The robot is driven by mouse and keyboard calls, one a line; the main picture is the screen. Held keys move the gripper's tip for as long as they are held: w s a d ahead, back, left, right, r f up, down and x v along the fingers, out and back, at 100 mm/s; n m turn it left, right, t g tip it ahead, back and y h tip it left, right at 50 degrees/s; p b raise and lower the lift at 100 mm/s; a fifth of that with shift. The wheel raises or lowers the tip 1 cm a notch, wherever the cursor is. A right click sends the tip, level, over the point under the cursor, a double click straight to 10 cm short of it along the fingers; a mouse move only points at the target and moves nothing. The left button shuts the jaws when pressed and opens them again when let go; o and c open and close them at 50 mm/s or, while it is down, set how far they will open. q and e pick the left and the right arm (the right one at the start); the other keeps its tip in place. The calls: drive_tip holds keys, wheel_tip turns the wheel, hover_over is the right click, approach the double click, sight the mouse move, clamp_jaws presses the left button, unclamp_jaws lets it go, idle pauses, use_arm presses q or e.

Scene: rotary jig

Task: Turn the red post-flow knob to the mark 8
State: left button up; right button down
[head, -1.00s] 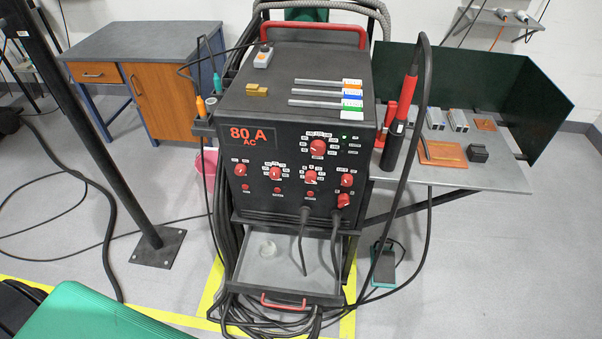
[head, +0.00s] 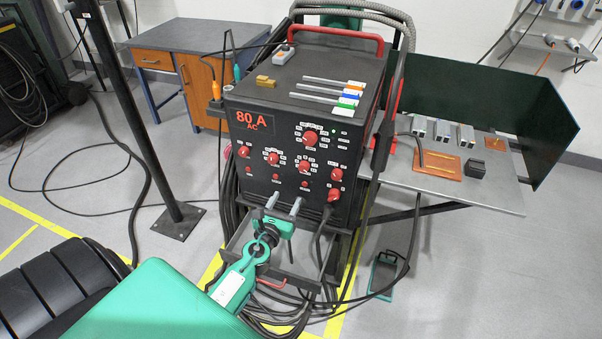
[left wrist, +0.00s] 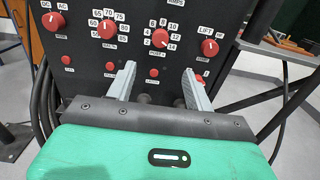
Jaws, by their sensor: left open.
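A red knob (left wrist: 160,38) sits inside a dial marked 2 to 14 on the black front panel; it also shows in the head view (head: 304,167). The mark 8 (left wrist: 164,22) is at the top of the dial. The knob's white pointer seems to lean to the lower right, toward 14. My left gripper (head: 284,205) is open and empty, in front of the panel's lower part. In the left wrist view its fingers (left wrist: 159,72) point at the panel, below the knob and apart from it.
A similar knob (left wrist: 109,35) is left of it, and a LIFT/HF knob (left wrist: 210,47) right. Small red buttons (left wrist: 153,72) lie below. An open drawer (head: 243,240) and cables are under the panel. A side table (head: 500,197) stands at right.

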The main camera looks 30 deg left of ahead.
use_arm(q)
approach(303, 169)
drive_tip(key=w, duration=0.3)
drive_tip(key=x, duration=0.4)
drive_tip(key=shift+w+a+f, duration=0.15)
drive_tip(key=shift+w+a, duration=0.05)
drive_tip(key=shift+a, duration=0.3)
drive_tip(key=shift+w+a, duration=0.1)
drive_tip(key=shift+w, duration=0.35)
drive_tip(key=shift+c, duration=0.4)
drive_tip(key=c, duration=0.9)
drive_tip(key=shift+b, duration=0.3)
use_arm(e)
drive_tip(key=shift+w+d+f, duration=0.15)
drive_tip(key=shift+w+d, duration=0.05)
drive_tip(key=shift+d, duration=0.25)
